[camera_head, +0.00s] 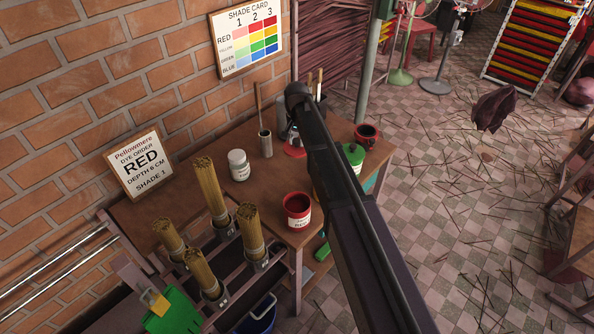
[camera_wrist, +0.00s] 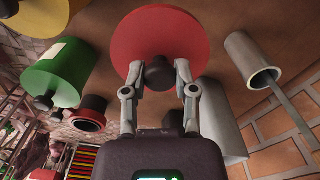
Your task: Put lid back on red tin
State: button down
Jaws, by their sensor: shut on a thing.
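The red tin (camera_head: 297,212) stands open on the wooden table near its front edge, with dark red contents showing inside. The red lid (camera_head: 293,152) is farther back on the table side, partly hidden by my arm. In the wrist view the lid (camera_wrist: 160,30) is a red disc with a dark knob. My gripper (camera_wrist: 159,73) is shut on that knob, one finger on each side. I cannot tell whether the lid touches the table or is slightly raised. It is apart from the tin.
A green tin (camera_head: 353,153) and a dark red-rimmed pot (camera_head: 366,132) stand to the right of my arm. A white jar (camera_head: 238,166) and a grey cylinder with a stick (camera_head: 265,145) stand left. Bundles of incense sticks (camera_head: 210,190) are at front left.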

aim_at(296, 140)
notch_tip(296, 140, up, 17)
jog(key=p, duration=1.6)
jog(key=shift+r, duration=0.2)
